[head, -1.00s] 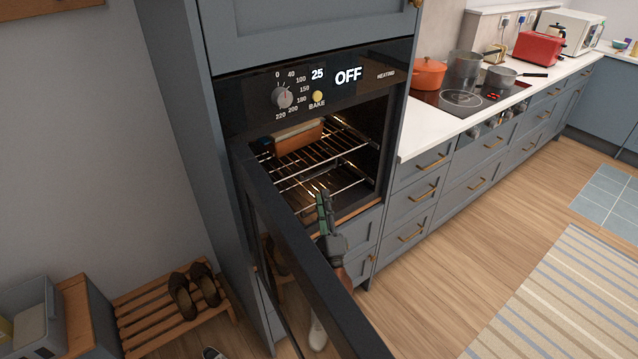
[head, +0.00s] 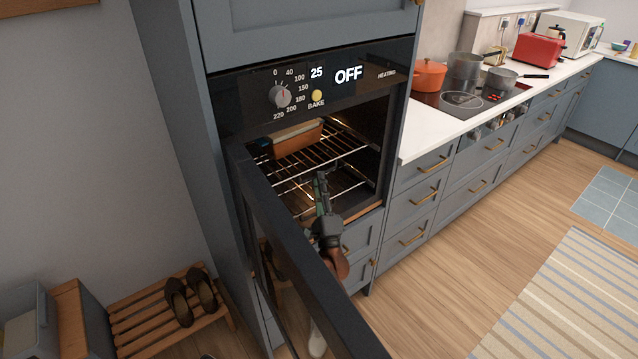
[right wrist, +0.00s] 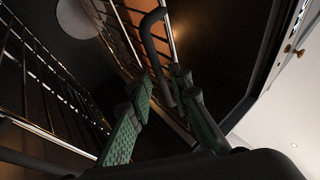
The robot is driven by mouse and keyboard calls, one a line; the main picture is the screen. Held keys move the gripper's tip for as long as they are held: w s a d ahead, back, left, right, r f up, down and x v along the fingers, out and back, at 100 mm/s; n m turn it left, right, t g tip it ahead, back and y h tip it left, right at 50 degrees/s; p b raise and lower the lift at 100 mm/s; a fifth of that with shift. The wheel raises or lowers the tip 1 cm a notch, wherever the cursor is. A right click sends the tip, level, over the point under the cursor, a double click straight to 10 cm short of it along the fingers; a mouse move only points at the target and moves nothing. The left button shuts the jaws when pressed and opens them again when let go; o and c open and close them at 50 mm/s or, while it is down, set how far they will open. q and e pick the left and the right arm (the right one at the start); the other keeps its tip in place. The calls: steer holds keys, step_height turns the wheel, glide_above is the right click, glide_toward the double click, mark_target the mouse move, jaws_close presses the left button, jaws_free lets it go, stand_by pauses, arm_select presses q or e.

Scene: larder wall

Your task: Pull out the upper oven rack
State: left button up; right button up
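The upper oven rack (head: 335,151) is a wire shelf inside the open oven, with a loaf-tin-like brown dish (head: 298,139) on it. My right gripper (head: 320,179) is at the front of the oven, near the upper rack's front edge. In the right wrist view its green-padded fingers (right wrist: 163,84) are apart, with a dark bent bar (right wrist: 153,45) running between them; I cannot tell whether they touch it. Rack wires (right wrist: 115,35) show beyond the fingers. A lower rack (head: 347,186) is partly hidden behind the gripper. My left gripper is not in view.
The oven door (head: 290,235) hangs open towards me, left of my right arm. The control panel (head: 330,80) reads OFF. Drawers (head: 425,190) and a counter with pots run to the right. A shoe bench (head: 165,310) stands at lower left.

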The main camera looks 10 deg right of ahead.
jaws_close()
steer(key=shift+s, duration=0.1)
stand_by(0.4)
